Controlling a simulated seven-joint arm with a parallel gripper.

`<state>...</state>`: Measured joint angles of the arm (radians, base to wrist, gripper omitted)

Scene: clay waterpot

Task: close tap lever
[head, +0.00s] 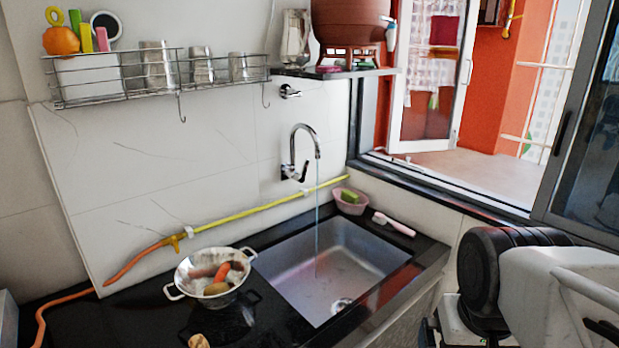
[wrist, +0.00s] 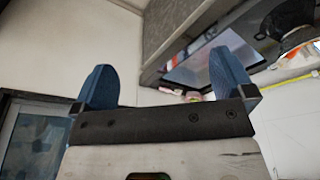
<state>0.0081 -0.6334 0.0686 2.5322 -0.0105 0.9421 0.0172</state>
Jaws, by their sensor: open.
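The chrome tap (head: 303,133) stands out from the wall above the sink, its curved spout pointing down. Its small lever (head: 304,171) sits low at the tap's base, by the wall. A thin bluish stream of water (head: 317,215) falls from the spout into the sink (head: 330,262). My gripper (wrist: 162,58) shows in the wrist view with its two blue fingers wide apart and nothing between them. It is well away from the tap. In the head view my arm is at the lower right, and the fingers cannot be made out there.
A steel colander with vegetables (head: 213,277) stands on the black counter left of the sink. A pink soap basket (head: 350,201) and a brush (head: 394,224) lie behind the sink. A yellow hose (head: 245,218) runs along the wall. A clay pot (head: 350,20) stands on the shelf above.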

